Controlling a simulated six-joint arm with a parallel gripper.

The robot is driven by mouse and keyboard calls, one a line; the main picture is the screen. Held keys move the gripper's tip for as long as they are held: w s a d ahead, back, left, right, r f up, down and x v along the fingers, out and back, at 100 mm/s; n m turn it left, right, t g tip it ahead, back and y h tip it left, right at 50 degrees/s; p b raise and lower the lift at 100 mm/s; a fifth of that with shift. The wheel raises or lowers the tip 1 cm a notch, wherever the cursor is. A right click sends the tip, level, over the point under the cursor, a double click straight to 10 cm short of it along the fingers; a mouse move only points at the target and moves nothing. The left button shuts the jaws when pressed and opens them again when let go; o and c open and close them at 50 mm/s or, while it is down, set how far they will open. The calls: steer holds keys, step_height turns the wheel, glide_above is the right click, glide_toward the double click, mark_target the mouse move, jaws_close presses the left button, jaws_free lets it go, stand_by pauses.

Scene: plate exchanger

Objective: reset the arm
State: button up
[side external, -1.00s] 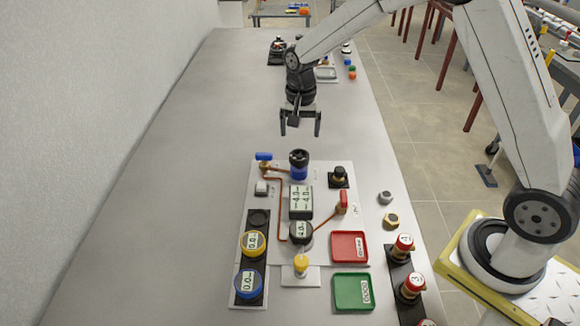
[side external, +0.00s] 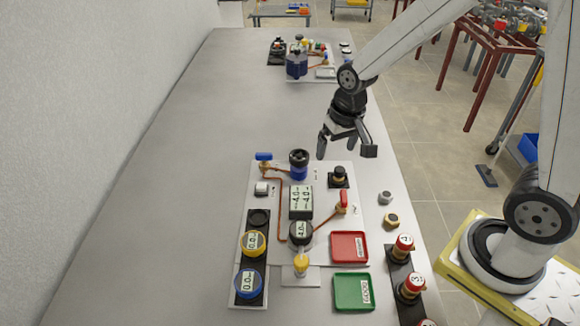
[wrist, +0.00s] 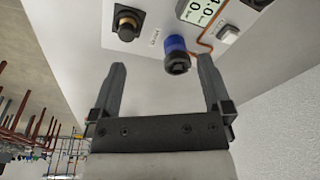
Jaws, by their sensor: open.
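My gripper (side external: 343,153) is in the side external view, above the bench beyond the front station board and near the bench's right edge. It is open and tilted, with nothing between its fingers. In the wrist view my gripper (wrist: 160,82) shows two dark fingers spread apart. Between and beyond them are the blue-bodied fitting with a black top (wrist: 177,55) and a black and brass knob (wrist: 128,23), both on the white board. In the side external view the blue-bodied fitting (side external: 299,168) stands upright at the board's back edge, apart from the gripper.
Red-topped cylinders (side external: 402,246) stand in a black rack at right. A second station (side external: 312,66) is at the far end. The bench's left side (side external: 150,200) is clear; a wall runs beside it.

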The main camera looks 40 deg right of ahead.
steer(key=s+n+t, duration=0.1)
steer(key=s+n, duration=0.2)
steer(key=s, duration=0.5)
steer(key=shift+a+f, duration=0.15)
steer(key=shift+f, duration=0.15)
stand_by(1.0)
